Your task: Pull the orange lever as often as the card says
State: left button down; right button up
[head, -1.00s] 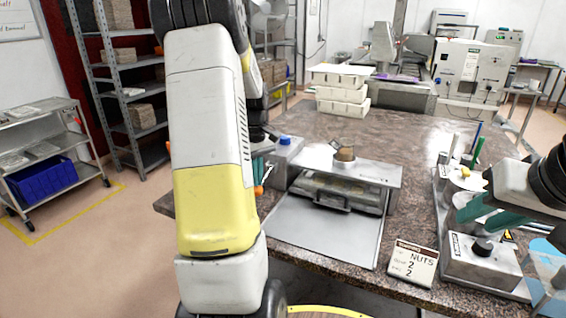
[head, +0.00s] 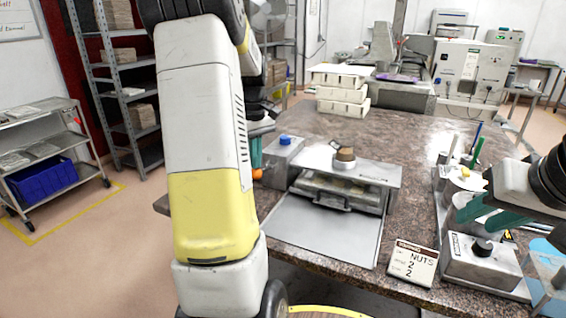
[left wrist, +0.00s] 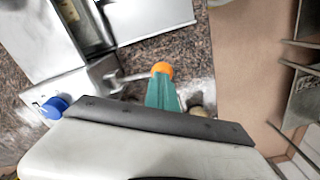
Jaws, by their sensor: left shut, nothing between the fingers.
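The orange lever knob (head: 257,174) is at the left side of a grey box with a blue button (head: 284,141). In the left wrist view the orange knob (left wrist: 162,69) sits at the end of a metal rod, right at the tips of my left gripper (left wrist: 162,84). The teal fingers are together with nothing between them; whether they touch the knob I cannot tell. In the head view my left gripper (head: 260,145) is partly hidden by my arm. My right gripper (head: 482,214) is over the right-hand containers.
A metal press (head: 345,185) with a flat tray plate (head: 322,230) stands beside the grey box. A brown-topped piece sits on it. White moulds (head: 342,95) are stacked at the back. A box with a black knob (head: 482,247) is at right. The table middle is clear.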

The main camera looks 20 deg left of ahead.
pick_arm(q)
jog(key=shift+r, duration=3.45)
jog(key=shift+f, duration=2.1)
jog(key=shift+f, duration=0.1)
